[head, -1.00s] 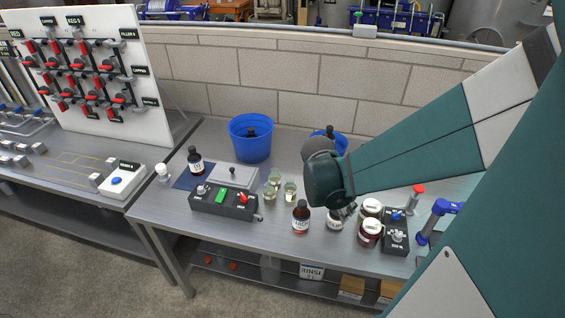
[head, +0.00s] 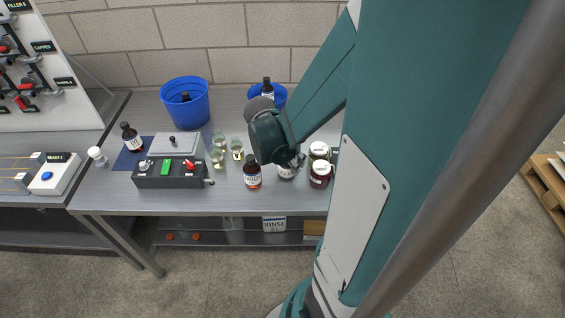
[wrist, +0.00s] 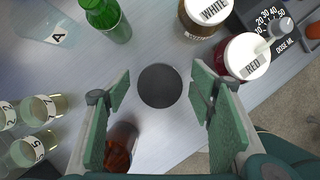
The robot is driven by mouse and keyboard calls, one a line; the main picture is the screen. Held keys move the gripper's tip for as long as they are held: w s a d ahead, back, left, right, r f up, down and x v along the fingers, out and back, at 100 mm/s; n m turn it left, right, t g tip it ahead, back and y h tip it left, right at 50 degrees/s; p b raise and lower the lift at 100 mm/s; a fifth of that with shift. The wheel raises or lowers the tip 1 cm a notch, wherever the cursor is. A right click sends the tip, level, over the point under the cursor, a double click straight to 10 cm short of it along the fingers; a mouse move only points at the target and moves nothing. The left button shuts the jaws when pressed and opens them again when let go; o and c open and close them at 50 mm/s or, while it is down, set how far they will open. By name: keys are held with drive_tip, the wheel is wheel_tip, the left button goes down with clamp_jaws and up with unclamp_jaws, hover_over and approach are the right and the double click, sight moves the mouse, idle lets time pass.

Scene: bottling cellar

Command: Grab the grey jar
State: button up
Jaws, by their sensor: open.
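A dark grey round top (wrist: 160,86), which looks like the grey jar's, lies between my finger pads in the wrist view. In the head view a jar with a pale label (head: 287,174) stands just under my gripper (head: 295,161), partly hidden by it. In the wrist view my gripper (wrist: 158,92) is open, one finger on each side of the grey top, with gaps on both sides. I cannot tell how far the fingertips are above or beside the jar.
A brown bottle (head: 252,176) stands close by the left finger. The WHITE jar (wrist: 208,12) and RED jar (wrist: 247,56) stand to the right. A green bottle (wrist: 107,20) and numbered glasses (wrist: 40,109) are on the left. Blue buckets (head: 185,105) stand behind.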

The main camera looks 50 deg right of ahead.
idle(0.3)
drive_tip(key=c, duration=1)
drive_tip(key=shift+r, duration=0.15)
drive_tip(key=shift+r+p, duration=1.4)
drive_tip(key=shift+r, duration=3.45)
